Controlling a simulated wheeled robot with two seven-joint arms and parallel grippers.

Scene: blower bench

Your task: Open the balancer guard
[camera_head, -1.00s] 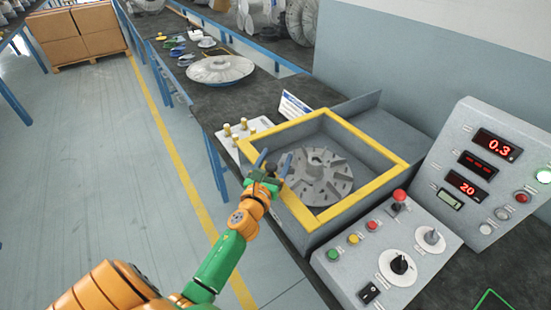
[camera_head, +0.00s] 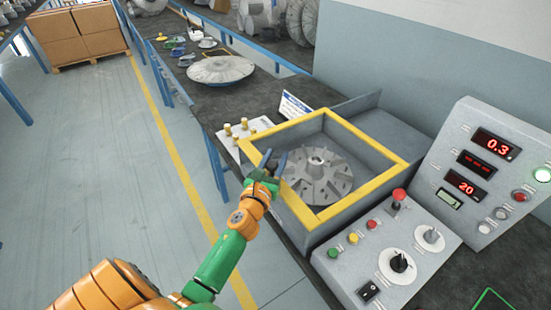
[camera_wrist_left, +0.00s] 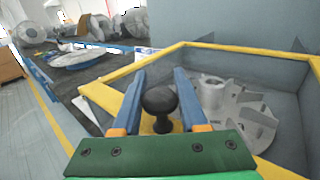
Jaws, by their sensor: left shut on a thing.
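The balancer guard is a yellow rectangular frame (camera_head: 378,147) lying level over the grey balancer box (camera_head: 378,192). A grey bladed rotor (camera_head: 318,175) shows inside the frame. My left gripper (camera_head: 273,162) is at the guard's near left edge. In the left wrist view a round black knob (camera_wrist_left: 159,99) stands between its two blue fingers, beside the yellow frame (camera_wrist_left: 107,97). The gripper is shut on this knob. In the head view the knob is mostly hidden by the gripper. My right gripper is not in view.
A control panel (camera_head: 388,250) with knobs, buttons and a red stop button (camera_head: 399,195) stands right of the box. A display panel (camera_head: 487,170) stands behind it. Brass-coloured pegs (camera_head: 244,123) stand left of the box.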

